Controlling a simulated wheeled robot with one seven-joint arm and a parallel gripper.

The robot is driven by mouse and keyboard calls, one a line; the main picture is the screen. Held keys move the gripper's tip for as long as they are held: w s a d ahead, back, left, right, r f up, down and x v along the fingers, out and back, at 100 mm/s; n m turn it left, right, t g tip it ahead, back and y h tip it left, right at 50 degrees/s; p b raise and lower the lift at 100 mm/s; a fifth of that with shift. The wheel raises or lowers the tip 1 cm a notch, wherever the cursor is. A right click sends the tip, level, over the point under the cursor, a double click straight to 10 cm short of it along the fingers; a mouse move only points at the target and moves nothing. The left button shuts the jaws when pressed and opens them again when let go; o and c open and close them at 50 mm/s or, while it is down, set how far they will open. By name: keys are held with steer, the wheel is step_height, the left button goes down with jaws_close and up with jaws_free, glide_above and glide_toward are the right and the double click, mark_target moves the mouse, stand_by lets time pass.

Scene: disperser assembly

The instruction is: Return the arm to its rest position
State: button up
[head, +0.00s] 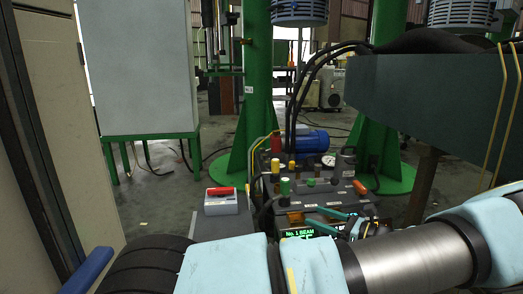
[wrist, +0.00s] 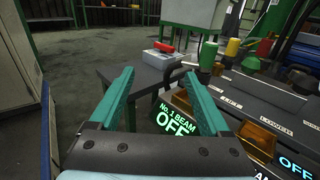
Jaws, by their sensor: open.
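My gripper (wrist: 159,74) shows in the wrist view with its two teal fingers spread wide and nothing between them. In the head view my gripper (head: 308,216) is at the front of the control console (head: 331,183), partly hidden by my own light-blue and silver arm, which reaches across the lower right. A lit display reading "No. 1 BEAM OFF" (wrist: 176,120) is just beyond and between the fingers in the wrist view. I cannot tell whether the fingers touch the console.
A grey box with a red top (head: 221,200) sits on a low stand left of the console. The console bears coloured knobs, a gauge and a blue motor (head: 306,144). Green columns (head: 256,100) stand behind. A dark beam (head: 430,100) overhangs at right. Open floor lies at left.

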steer(key=s+a+f+n+g+h, duration=0.1)
steer(key=s+a+n+g+h, duration=0.25)
steer(key=a+n+g, duration=0.95)
steer(key=s+a+r+n+t+h, duration=0.4)
steer(key=s+a+r+n+h, duration=0.6)
steer(key=a+r+n+h, duration=0.15)
step_height(320, 180, up, 39)
steer(key=p, duration=3.8)
steer(key=shift+w+d+f+p, duration=0.15)
steer(key=shift+w+d+p, duration=0.15)
steer(key=shift+d+p, duration=0.1)
